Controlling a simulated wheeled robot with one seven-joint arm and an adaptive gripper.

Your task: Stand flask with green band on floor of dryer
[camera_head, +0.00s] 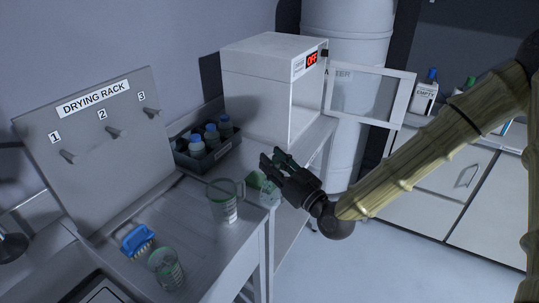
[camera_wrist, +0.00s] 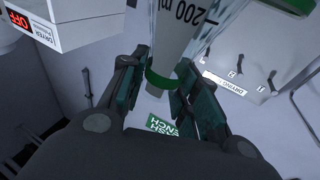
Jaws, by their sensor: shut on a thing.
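My gripper (camera_head: 276,164) is above the right edge of the bench, in front of the dryer. In the wrist view my gripper (camera_wrist: 160,92) is shut around the neck of a clear flask (camera_wrist: 178,45) with a green band (camera_wrist: 160,80) between the fingers. In the head view the flask (camera_head: 264,190) shows partly below the fingers; whether it touches anything beneath cannot be told. The dryer (camera_head: 262,90) is a white box with a red OFF display.
A green-rimmed jug (camera_head: 222,205) stands left of my gripper, with a beaker (camera_head: 166,270) and blue brush (camera_head: 137,240) nearer the front. A dark crate of bottles (camera_head: 212,152) sits beside the dryer. The drying rack (camera_head: 95,135) has empty pegs.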

